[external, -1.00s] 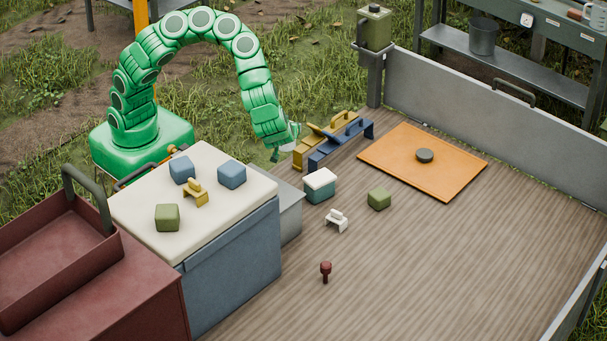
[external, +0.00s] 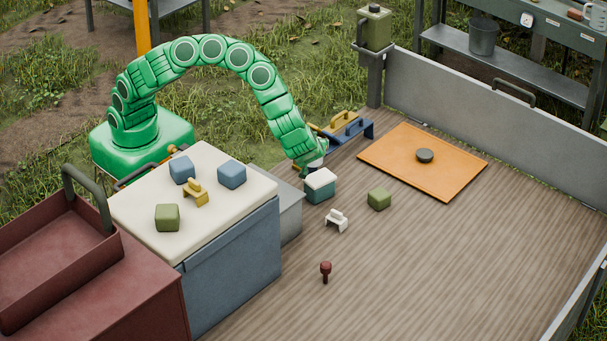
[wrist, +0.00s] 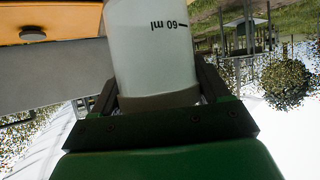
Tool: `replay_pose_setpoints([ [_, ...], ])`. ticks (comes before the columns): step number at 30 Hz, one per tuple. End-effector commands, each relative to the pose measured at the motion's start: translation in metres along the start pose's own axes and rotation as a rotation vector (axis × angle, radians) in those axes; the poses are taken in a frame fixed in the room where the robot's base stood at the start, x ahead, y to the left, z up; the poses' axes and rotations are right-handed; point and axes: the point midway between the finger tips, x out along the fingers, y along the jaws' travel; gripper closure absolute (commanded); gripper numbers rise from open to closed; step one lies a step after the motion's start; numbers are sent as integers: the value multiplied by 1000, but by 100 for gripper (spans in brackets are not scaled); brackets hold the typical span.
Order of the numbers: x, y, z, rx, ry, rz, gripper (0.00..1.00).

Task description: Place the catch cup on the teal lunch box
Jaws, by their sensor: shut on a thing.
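The teal lunch box (external: 320,194), a small teal box with a white lid, stands on the wooden deck near the middle of the external view. My gripper (external: 310,170) is right by its far left edge, low and close to the lid. In the wrist view my gripper (wrist: 160,98) is shut on the catch cup (wrist: 150,45), a whitish cup with an upside-down "60 ml" mark. In the external view the cup is mostly hidden by my gripper. I cannot tell whether it touches the lid.
Blue and yellow handled carriers (external: 345,130) stand just behind. A green cube (external: 379,199), a white handled piece (external: 337,220) and a dark red knob-like piece (external: 325,271) are on the deck. A cream-lidded cooler (external: 232,205) is at left.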

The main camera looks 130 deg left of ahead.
Motion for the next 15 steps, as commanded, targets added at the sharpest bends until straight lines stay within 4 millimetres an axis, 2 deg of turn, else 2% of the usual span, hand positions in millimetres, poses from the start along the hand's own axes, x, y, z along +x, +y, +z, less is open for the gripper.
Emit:
replay_pose_setpoints([
  [7,10,14,15,1,2,0,54],
  [15,12,20,20,0,-1,1,54],
])
